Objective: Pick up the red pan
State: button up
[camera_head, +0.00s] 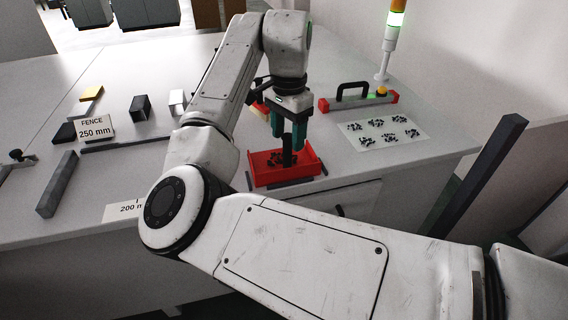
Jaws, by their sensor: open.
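The red pan (309,166) is a shallow red tray near the front edge of the table, right of the middle of the view. Small dark pieces (272,160) lie in it. My gripper (288,150) points down over the pan, with its dark fingers reaching into or just above it. The fingers are open, but their gap is hard to see from this side. Whether they touch the pan's wall or a part of it cannot be told. My arm covers some of the table left of the pan.
A signal lamp (393,35) stands behind. Blocks, a dark bar (57,184) and a "FENCE 250 mm" sign (95,129) are on the left.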

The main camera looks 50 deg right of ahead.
aim_at(287, 150)
jog(key=shift+w+d+f+p, duration=0.1)
jog(key=shift+f+p, duration=0.05)
jog(key=shift+f, duration=1.25)
jog(key=shift+w+f+p, duration=0.1)
jog(key=shift+f+p, duration=0.05)
jog(key=shift+f, duration=1.2)
jog(key=shift+c, duration=0.3)
grip_shut()
